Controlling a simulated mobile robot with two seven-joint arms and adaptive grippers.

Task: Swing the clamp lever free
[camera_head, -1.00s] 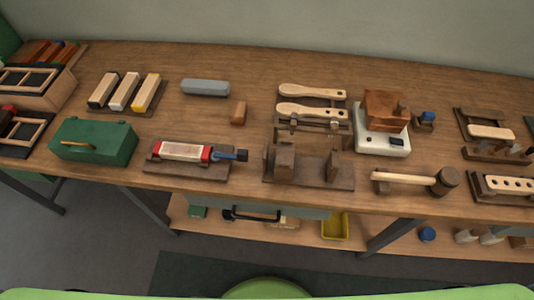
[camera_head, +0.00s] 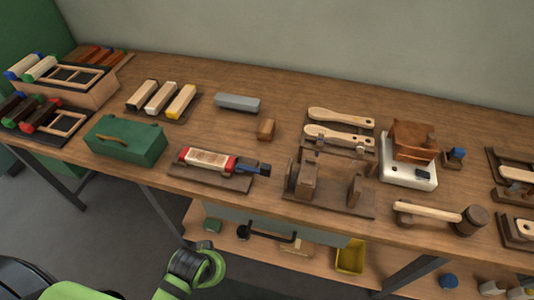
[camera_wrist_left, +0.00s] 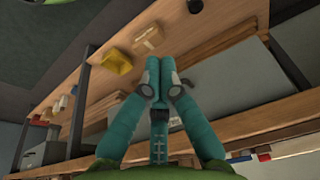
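A wooden block with red ends (camera_head: 208,161) lies on a dark wooden base (camera_head: 184,176) near the bench's front edge. A blue and dark lever-like piece (camera_head: 250,168) sticks out from its right end. I take this for the clamp lever, but cannot be sure. My left arm enters the head view at the lower left, below the bench front and apart from the block; its fingers do not show there. In the left wrist view my left gripper (camera_wrist_left: 160,76) has its fingertips together, with nothing visible between them. My right gripper is in neither view.
A green box (camera_head: 126,140) stands left of the block. A two-post wooden fixture (camera_head: 329,188) stands to the right, then a mallet (camera_head: 440,214).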

